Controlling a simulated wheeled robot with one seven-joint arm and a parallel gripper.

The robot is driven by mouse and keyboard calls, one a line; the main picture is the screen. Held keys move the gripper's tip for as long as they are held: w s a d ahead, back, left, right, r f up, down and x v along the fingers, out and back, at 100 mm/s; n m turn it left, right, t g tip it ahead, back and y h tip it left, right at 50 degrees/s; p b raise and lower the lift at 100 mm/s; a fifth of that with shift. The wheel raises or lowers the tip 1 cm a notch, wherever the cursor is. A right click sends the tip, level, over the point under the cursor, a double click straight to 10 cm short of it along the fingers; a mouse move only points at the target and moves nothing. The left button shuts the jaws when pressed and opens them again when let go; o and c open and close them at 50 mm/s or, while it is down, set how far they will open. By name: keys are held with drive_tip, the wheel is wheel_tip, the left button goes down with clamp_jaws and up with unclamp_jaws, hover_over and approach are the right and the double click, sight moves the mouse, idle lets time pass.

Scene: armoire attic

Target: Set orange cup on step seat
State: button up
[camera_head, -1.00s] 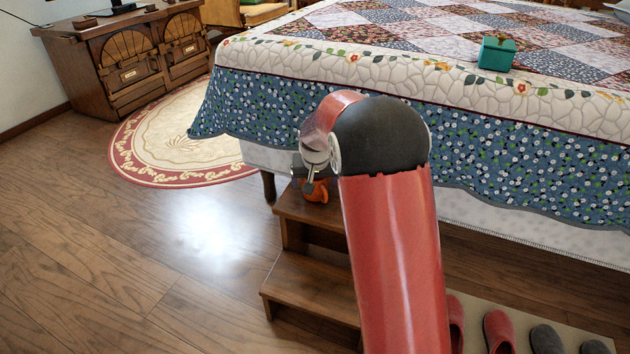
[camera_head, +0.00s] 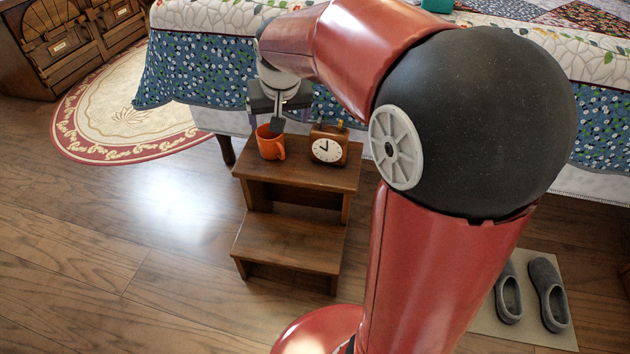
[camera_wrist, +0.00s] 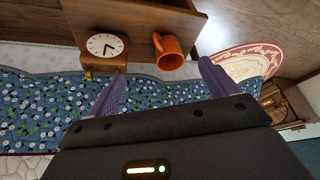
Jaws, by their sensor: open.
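The orange cup (camera_head: 270,144) stands upright on the top step of the wooden step seat (camera_head: 310,180), near its left back corner. It also shows in the wrist view (camera_wrist: 169,52), with its handle towards the clock. My gripper (camera_head: 279,117) is just above and behind the cup in the head view, pointing down. In the wrist view my gripper (camera_wrist: 160,82) is open, its two purple-grey fingers spread apart with nothing held between them. The cup lies beyond the fingertips, nearer the right finger. The head view does not clearly show whether a finger touches the cup.
A small wooden clock (camera_head: 328,146) stands on the top step, right of the cup. The bed with its floral quilt (camera_head: 190,75) is close behind. Grey slippers (camera_head: 528,292) lie on a mat at right. The floor at left is open; a round rug (camera_head: 125,115) lies beyond.

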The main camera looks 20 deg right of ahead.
drive_tip(key=s+n, duration=0.1)
drive_tip(key=s, duration=2.3)
drive_tip(key=shift+s+n+t, duration=0.3)
drive_tip(key=shift+s+t, duration=0.05)
drive_tip(key=shift+t, duration=0.05)
